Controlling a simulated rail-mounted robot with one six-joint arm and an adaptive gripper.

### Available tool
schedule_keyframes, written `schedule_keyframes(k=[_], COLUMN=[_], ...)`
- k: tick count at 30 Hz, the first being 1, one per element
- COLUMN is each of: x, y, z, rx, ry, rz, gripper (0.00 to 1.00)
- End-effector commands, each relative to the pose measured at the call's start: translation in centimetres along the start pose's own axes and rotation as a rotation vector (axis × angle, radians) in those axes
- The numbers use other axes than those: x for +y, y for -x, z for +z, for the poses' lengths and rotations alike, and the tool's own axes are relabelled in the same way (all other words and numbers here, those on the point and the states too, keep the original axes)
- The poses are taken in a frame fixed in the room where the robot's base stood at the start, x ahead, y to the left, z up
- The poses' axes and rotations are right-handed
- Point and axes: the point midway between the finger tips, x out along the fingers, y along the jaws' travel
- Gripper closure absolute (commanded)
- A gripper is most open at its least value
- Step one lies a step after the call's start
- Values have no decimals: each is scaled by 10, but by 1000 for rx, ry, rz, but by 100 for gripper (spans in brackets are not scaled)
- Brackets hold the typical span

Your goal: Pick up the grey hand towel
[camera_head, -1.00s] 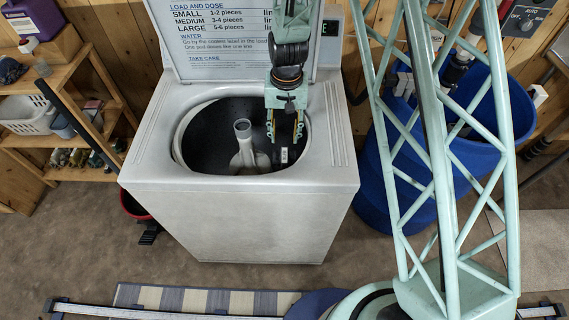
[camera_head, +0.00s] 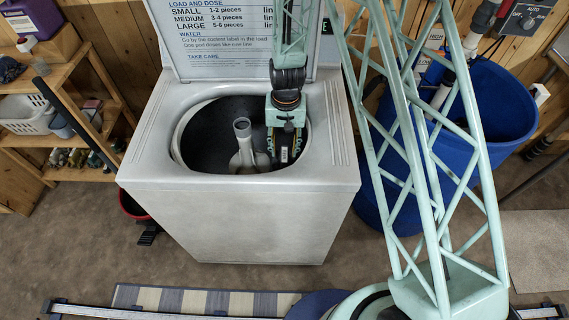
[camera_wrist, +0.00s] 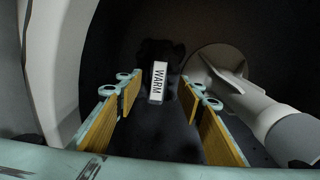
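A dark cloth (camera_wrist: 150,55) with a white tag (camera_wrist: 157,88) reading "WARM" lies down in the washer drum. It looks almost black in the shade, so I cannot tell whether it is the grey hand towel. In the head view the tag (camera_head: 284,155) shows between the fingers. My gripper (camera_wrist: 161,85) is inside the drum's right side, fingers pointing down and apart on either side of the tag. It is open and also shows in the head view (camera_head: 284,158). Whether the fingers touch the cloth is unclear.
The pale agitator post (camera_head: 243,145) stands close left of my gripper, and right in the wrist view (camera_wrist: 245,100). The washer (camera_head: 240,215) has a round rim around the arm and a raised lid (camera_head: 225,65) behind. A blue tub (camera_head: 490,110) stands to the right.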

Motion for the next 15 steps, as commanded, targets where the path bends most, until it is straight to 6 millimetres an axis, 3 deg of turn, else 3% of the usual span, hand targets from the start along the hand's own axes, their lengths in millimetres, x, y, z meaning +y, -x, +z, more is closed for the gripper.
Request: schedule_keyframes(k=[15], x=[0], y=[-4], z=[0], rx=[0], ry=[-1], rz=[0], gripper=[65])
